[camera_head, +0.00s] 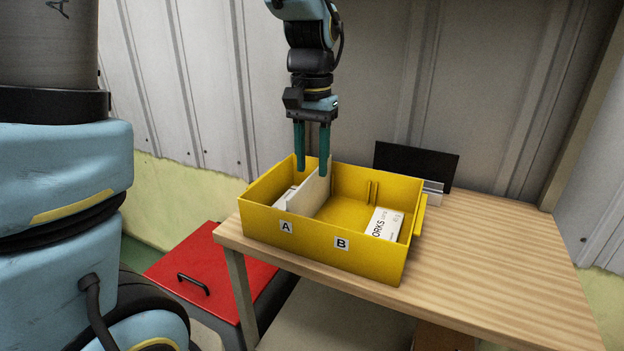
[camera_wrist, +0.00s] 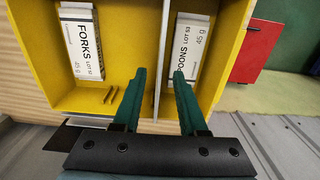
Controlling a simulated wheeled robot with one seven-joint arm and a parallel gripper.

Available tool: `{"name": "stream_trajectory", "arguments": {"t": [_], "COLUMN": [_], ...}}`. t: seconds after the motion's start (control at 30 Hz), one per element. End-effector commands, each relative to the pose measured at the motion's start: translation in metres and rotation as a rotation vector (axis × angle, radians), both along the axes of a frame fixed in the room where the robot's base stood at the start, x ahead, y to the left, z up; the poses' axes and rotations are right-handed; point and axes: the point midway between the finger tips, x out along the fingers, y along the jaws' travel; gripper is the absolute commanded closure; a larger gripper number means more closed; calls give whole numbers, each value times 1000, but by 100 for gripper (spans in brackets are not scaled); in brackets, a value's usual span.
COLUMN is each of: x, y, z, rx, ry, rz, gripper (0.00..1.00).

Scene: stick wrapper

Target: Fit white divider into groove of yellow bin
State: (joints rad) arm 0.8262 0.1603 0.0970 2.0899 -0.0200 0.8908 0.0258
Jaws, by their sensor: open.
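The yellow bin (camera_head: 372,265) sits on the wooden table, with labels A and B on its front wall. The white divider (camera_head: 316,190) stands upright inside it, between the two compartments. It shows edge-on as a thin pale strip in the wrist view (camera_wrist: 160,45). I cannot tell whether its ends are seated in a groove. A pair of short yellow ribs (camera_head: 371,191) shows on the back wall in the B side. My gripper (camera_head: 312,171) is open above the bin, pointing down, with its green fingers either side of the divider's upper part. In the wrist view the fingertips (camera_wrist: 159,74) are apart.
A white FORKS pack (camera_head: 384,223) lies in compartment B and a SPOONS pack (camera_wrist: 191,45) in A. A black panel (camera_head: 416,165) stands behind the bin. The table's right part (camera_head: 510,250) is clear. A red cabinet (camera_head: 210,270) is below left; a ribbed wall is behind.

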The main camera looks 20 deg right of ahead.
Motion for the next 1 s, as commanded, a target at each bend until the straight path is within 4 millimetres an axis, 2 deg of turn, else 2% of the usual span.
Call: {"name": "stream_trajectory", "arguments": {"t": [0.1, 0.33, 1.0], "x": [1, 0, 0], "y": [0, 0, 0], "z": [24, 51, 56], "rx": [-3, 0, 1], "ry": [-3, 0, 1], "rz": [0, 0, 0], "gripper": [58, 58, 58]}}
